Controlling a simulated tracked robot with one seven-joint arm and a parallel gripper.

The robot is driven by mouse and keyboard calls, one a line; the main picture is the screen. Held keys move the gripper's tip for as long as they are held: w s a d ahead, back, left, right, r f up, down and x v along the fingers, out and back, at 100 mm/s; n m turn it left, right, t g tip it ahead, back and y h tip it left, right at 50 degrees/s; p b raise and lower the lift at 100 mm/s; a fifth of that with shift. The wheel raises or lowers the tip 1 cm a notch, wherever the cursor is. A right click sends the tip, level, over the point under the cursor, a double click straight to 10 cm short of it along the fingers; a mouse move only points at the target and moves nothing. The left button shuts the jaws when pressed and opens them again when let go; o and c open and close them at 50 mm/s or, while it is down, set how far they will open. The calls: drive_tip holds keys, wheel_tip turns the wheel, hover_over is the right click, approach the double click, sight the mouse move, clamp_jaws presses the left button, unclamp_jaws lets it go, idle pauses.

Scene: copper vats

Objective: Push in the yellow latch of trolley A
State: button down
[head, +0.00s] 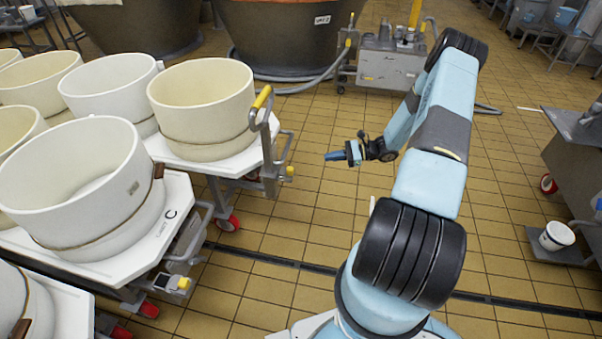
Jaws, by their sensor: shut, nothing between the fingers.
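My gripper (328,156) is shut and empty, held in the air over the tiled floor and pointing left. To its left is a trolley (190,160) with cream moulds, a raised yellow-gripped handle (262,97) and a small yellow latch (290,171) at its right end. My gripper is apart from this latch, to its right in the picture. A nearer trolley (105,262) is marked C and has its own yellow latch (184,283). I cannot read a letter A on any trolley, so I cannot tell which is trolley A.
Large round moulds (75,185) crowd the trolleys at left. A grey pump cart (385,65) with hoses stands at the back. A metal stand (580,140) and a white bucket (556,236) are at right. Tiled floor around my gripper is clear.

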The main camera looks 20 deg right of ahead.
wheel_tip(320, 180, down, 11)
drive_tip(key=s+d+m+t, duration=0.1)
drive_tip(key=m+t, duration=0.3)
drive_tip(key=shift+s+d+r+m+t, duration=0.2)
drive_tip(key=shift+m+t, duration=0.1)
drive_tip(key=shift+m, duration=0.1)
drive_tip(key=x, duration=1.4)
drive_tip(key=shift+r, duration=0.1)
drive_tip(key=shift+x, duration=1.3)
drive_tip(key=shift+a, duration=0.1)
drive_tip(key=v, duration=1.4)
drive_tip(key=shift+d, duration=0.25)
